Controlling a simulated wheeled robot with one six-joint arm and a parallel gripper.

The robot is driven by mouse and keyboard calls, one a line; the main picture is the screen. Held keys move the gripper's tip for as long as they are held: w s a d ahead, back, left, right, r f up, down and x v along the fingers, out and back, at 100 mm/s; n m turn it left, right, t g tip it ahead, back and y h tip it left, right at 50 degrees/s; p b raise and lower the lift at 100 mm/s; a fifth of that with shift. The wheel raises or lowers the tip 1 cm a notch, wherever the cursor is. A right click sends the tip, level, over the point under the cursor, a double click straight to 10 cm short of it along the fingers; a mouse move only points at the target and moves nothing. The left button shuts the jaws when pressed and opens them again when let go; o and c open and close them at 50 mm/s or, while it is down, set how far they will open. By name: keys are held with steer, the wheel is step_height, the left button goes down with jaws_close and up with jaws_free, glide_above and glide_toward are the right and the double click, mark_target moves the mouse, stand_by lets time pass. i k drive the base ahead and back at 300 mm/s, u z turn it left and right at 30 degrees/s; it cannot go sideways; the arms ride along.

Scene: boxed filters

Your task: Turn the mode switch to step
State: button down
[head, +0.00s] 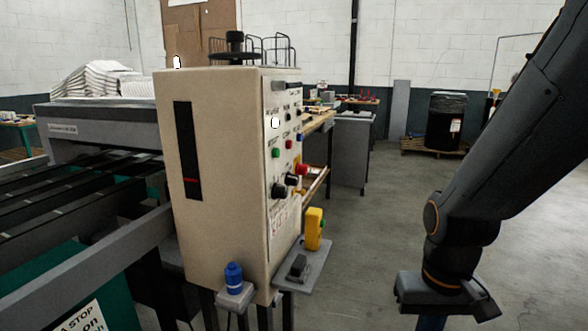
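The control box (225,170) is a beige cabinet left of centre. Its controls are on the narrow right face, seen at a steep angle. Two black knobs sit low on that face: an upper one (291,180) and a lower one (278,190). The labels are too small to read, so I cannot tell which knob is the mode switch or where it points. My gripper (446,298) hangs at the lower right, well apart from the panel. Its fingers are mostly cut off by the bottom edge, so its opening does not show.
A yellow device (314,229) and a dark object stand on a grey shelf (303,271) below the panel. A blue-topped item (234,277) stands beside it. The floor between panel and gripper is clear.

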mark_target(290, 179)
steer(key=z, duration=0.2)
steer(key=k, duration=0.45)
steer(key=z, duration=1.3)
steer(key=i, duration=0.7)
steer(key=u, duration=0.85)
steer(key=i, duration=0.75)
steer(key=u, duration=0.9)
